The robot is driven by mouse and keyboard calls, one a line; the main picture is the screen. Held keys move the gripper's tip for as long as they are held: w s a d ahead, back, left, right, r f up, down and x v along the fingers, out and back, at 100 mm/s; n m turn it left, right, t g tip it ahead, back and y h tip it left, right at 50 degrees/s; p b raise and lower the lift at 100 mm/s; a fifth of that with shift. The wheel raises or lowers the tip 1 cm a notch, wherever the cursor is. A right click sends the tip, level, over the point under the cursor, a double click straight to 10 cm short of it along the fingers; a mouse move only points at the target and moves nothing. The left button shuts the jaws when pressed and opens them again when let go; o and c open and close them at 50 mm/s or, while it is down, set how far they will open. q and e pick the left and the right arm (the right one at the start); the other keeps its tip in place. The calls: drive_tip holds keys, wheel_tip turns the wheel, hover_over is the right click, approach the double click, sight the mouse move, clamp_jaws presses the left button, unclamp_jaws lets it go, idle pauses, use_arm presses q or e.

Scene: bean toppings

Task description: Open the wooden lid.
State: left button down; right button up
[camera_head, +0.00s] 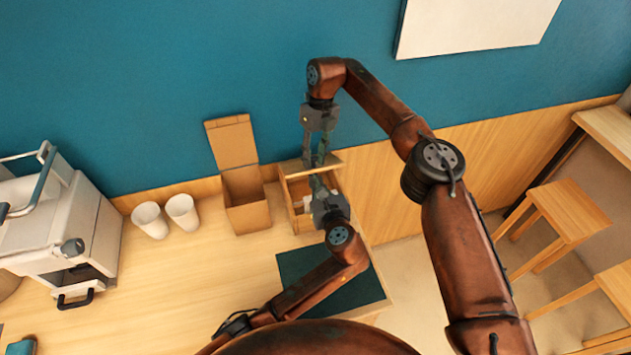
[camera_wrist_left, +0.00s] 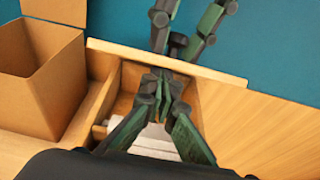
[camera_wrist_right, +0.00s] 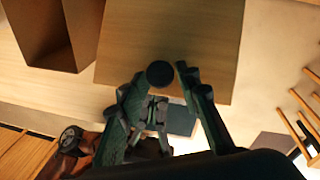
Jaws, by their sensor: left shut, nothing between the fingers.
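The wooden box (camera_head: 297,218) stands near the table's right end, with inner compartments in sight. Its wooden lid (camera_head: 325,158) is raised at the back, seen nearly edge-on in the head view. A broad face of the lid (camera_wrist_right: 170,35) fills the top of the right wrist view, with a dark round knob (camera_wrist_right: 160,75) near its edge. My right gripper (camera_head: 316,160) is open, its fingers apart on either side of the knob, which also shows in the left wrist view (camera_wrist_left: 178,42). My left gripper (camera_wrist_left: 160,93) is shut and empty, over the box's opening below the lid's edge.
An open cardboard box (camera_head: 245,218) stands close to the left, its flap up. Two white cups (camera_head: 150,220) and a white machine (camera_head: 62,235) are further left. A dark green mat (camera_head: 365,288) lies in front. The blue wall (camera_head: 200,60) is close behind.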

use_arm(q)
drive_tip(key=shift+r, duration=0.35)
use_arm(e)
drive_tip(key=shift+d+f, duration=0.1)
drive_tip(key=shift+f, duration=0.15)
